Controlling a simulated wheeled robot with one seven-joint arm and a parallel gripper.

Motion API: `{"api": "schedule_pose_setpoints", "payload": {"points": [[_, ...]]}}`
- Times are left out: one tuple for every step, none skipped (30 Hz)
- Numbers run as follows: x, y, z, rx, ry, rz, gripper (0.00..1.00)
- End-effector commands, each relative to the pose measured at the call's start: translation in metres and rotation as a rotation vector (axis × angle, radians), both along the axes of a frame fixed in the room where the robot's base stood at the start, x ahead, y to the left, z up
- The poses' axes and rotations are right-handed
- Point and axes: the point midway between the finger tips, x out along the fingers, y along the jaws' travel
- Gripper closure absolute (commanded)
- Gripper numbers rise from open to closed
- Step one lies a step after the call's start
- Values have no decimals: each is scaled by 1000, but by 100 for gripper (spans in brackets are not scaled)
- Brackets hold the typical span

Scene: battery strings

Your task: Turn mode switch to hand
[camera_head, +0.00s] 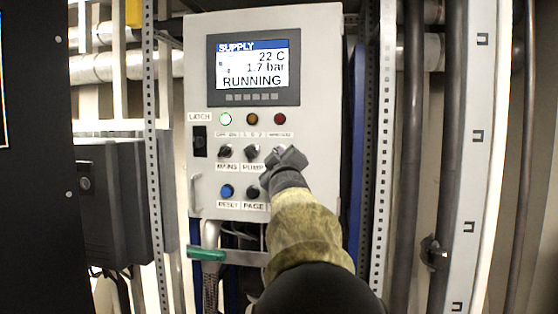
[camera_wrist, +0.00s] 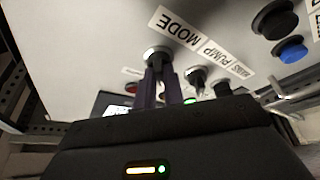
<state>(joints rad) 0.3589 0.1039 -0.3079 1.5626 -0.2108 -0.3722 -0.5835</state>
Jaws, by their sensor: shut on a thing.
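My gripper (camera_head: 284,163) reaches up to the right side of the grey control panel (camera_head: 325,60) and covers the mode switch in the head view. In the wrist view my gripper (camera_wrist: 162,80) is shut on the mode switch (camera_wrist: 157,52), a round knob beside the label MODE (camera_wrist: 178,29). The fingers sit on either side of its handle. The handle is mostly hidden between the fingers, so I cannot tell its position. The small position labels (camera_head: 280,134) above the switches are too blurred to read surely.
The pump switch (camera_head: 252,151) and mains switch (camera_head: 225,151) sit close by on the left. Below them are the blue reset button (camera_head: 227,191) and black page button (camera_head: 253,191). The display (camera_head: 253,68) reads RUNNING.

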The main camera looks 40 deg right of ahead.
Motion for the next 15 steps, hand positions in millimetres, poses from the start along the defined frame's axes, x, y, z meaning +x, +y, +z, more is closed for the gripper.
{"api": "schedule_pose_setpoints", "payload": {"points": [[0, 0, 0, -4, 5, 0, 100], [0, 0, 0, -6, 6, 0, 100], [0, 0, 0, -7, 7, 0, 100], [0, 0, 0, -7, 7, 0, 100], [0, 0, 0, -7, 7, 0, 100], [0, 0, 0, -7, 6, 0, 100], [0, 0, 0, -6, 6, 1, 100], [0, 0, 0, -6, 6, 1, 100], [0, 0, 0, -6, 6, 1, 100], [0, 0, 0, -6, 6, 1, 100], [0, 0, 0, -6, 6, 1, 100], [0, 0, 0, -6, 6, 1, 84], [0, 0, 0, -6, 6, 1, 78], [0, 0, 0, -5, 5, 1, 72], [0, 0, 0, -6, 5, 0, 68]]}}
